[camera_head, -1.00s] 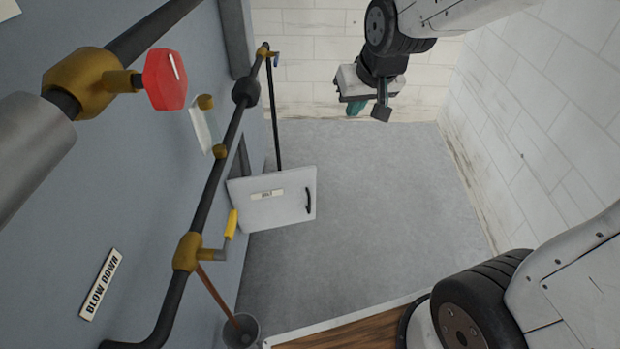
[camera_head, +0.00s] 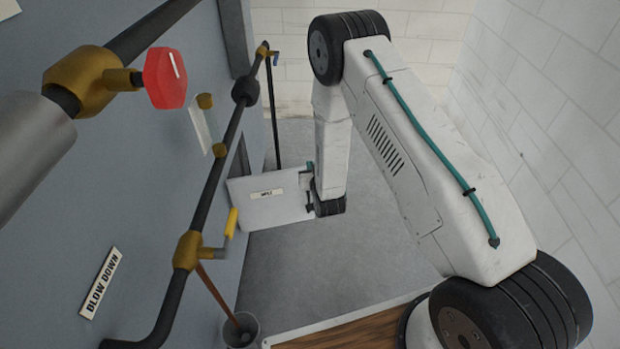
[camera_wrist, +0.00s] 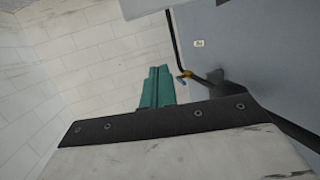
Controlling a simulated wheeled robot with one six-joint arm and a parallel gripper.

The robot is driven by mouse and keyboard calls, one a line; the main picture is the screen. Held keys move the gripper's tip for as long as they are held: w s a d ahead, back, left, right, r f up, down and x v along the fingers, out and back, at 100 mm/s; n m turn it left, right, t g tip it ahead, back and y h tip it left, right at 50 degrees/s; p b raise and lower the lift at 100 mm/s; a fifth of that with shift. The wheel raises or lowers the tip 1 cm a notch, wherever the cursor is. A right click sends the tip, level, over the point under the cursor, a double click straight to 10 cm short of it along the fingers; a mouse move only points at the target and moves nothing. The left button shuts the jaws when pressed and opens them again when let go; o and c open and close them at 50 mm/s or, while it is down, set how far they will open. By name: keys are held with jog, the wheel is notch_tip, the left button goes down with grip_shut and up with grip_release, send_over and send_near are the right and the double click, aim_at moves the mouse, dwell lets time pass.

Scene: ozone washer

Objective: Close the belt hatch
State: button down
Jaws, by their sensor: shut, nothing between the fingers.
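The belt hatch (camera_head: 262,212) is a white panel with a small label, standing open and sticking out from the blue-grey machine wall in the head view. Its right edge and dark handle are largely covered by my arm. My gripper is mostly hidden behind my wrist in the head view, at the hatch's right edge. I cannot tell whether it touches the hatch. In the wrist view, the teal fingers of my gripper (camera_wrist: 158,88) are together and empty, with the tiled wall and machine wall beyond.
Dark pipes (camera_head: 217,165) with brass fittings run along the machine (camera_head: 130,200) at left. A red valve knob (camera_head: 165,78) and yellow lever (camera_head: 231,222) stick out. A grey bucket (camera_head: 252,325) stands below. Grey floor (camera_head: 290,262) is clear beside the hatch.

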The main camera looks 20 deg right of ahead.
jog(key=s+f+t, duration=0.3)
jog(key=s+f, duration=0.6)
jog(key=f, duration=0.1)
jog(key=shift+n, duration=0.3)
jog(key=w, duration=1.3)
jog(key=shift+w+d+f, duration=0.2)
jog(key=shift+w+d, duration=0.15)
jog(key=shift+d, duration=0.05)
